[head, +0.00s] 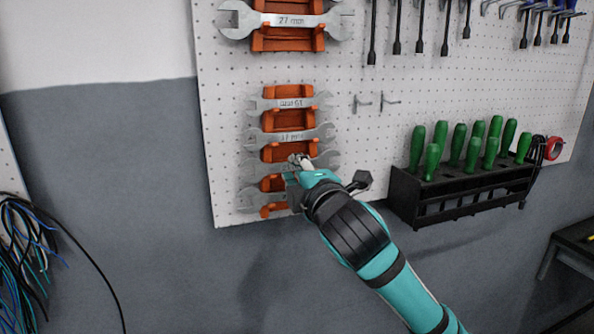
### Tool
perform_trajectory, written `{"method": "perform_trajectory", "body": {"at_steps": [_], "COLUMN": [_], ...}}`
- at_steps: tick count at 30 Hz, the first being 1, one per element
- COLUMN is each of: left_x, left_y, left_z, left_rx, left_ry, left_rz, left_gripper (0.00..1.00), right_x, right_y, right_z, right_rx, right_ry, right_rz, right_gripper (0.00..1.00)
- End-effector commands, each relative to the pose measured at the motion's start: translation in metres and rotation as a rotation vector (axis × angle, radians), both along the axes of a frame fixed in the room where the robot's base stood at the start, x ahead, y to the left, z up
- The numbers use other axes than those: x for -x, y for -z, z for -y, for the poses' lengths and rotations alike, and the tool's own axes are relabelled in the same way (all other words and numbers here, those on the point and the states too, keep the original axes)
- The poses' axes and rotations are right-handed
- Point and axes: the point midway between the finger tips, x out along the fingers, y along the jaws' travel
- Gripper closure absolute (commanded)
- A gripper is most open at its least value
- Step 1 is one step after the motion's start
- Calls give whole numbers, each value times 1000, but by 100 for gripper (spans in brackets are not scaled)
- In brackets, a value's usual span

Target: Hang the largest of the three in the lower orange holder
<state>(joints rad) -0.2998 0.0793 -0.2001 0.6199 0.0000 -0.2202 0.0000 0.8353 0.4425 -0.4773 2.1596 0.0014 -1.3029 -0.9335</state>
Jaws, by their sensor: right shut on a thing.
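The lower orange holder (290,90) is fixed on the pegboard, with several grey double-ended wrenches across it, one above another. The upper two are a wrench marked with small text (290,103) and one (288,137) whose label seems to read 17 mm. My right gripper (300,163) is at the holder's lower part, shut on a wrench (262,169) lying level there. Its fingers and wrist hide the middle of this wrench, so I cannot tell whether it rests in the slot. A lower wrench (260,197) is partly hidden by my gripper. My left gripper is not in view.
An upper orange holder (288,40) bears a large 27 mm wrench (240,20). Two empty hooks (376,101) sit to the right. A black rack (440,202) with green-handled tools (440,135) juts out right of my arm. Cables (25,255) hang at far left.

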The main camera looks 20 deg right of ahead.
Motion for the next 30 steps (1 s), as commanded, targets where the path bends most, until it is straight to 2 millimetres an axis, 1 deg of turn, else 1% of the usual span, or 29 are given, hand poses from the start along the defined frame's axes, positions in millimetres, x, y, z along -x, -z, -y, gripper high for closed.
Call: {"method": "perform_trajectory", "body": {"at_steps": [2,3,8,16,19,23,27,30], "left_x": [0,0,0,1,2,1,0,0], "left_y": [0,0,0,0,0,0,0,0], "left_z": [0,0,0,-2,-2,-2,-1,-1], "left_rx": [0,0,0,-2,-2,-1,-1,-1], "left_ry": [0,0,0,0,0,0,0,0], "left_rz": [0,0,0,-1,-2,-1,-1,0], "left_gripper": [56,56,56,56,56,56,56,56], "right_x": [0,0,0,1,7,27,51,64], "right_y": [-1,-1,-1,0,0,0,0,-1], "right_z": [0,0,0,0,0,1,2,2], "right_rx": [0,0,0,0,1,2,1,0], "right_ry": [0,0,0,0,-1,-1,-2,-2], "right_rz": [2,2,1,-1,0,2,2,3], "right_gripper": [100,77,56,55,55,55,55,55]}}
